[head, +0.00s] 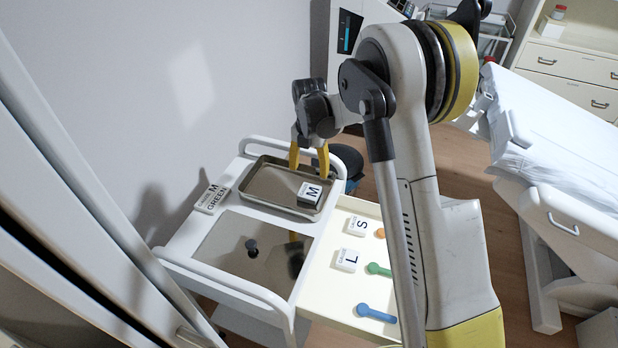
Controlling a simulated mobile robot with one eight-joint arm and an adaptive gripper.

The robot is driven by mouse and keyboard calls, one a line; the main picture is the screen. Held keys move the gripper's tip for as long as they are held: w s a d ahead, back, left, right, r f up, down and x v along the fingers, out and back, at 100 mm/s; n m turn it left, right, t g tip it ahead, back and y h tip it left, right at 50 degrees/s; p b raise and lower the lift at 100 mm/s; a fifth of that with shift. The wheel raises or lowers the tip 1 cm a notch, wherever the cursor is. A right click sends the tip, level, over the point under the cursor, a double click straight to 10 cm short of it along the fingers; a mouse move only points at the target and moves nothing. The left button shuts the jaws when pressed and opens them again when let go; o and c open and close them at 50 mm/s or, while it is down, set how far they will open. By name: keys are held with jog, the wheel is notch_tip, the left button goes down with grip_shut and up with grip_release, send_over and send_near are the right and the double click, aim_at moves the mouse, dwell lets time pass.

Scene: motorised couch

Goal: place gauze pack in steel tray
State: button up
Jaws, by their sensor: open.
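The steel tray (262,200) sits on the far end of the white trolley top. A white gauze pack marked M (311,190) appears to lie inside the tray near its right end. My gripper (308,168), with yellow fingers, is open and empty just above and behind that pack. Its fingers point down over the tray's far right part and look apart from the pack. Two more gauze packs, marked S (357,226) and L (347,260), lie in the open cream drawer.
A card reading M GREEN (212,198) lies left of the tray. A dark reflective panel (225,243) covers the near trolley top. Orange, green (378,270) and blue (376,313) items lie in the drawer (330,290). White trolley rails border the top. A couch (575,150) stands right.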

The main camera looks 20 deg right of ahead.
jog(key=s+r+m+t, duration=0.3)
jog(key=s+r+m, duration=1.1)
jog(key=r, duration=0.4)
jog(key=s+r+m+t, duration=0.1)
jog(key=s+m+t, duration=0.3)
jog(key=s+m, duration=1)
jog(key=shift+s+m, duration=0.4)
jog(key=shift+s, duration=0.3)
jog(key=shift+d, duration=0.2)
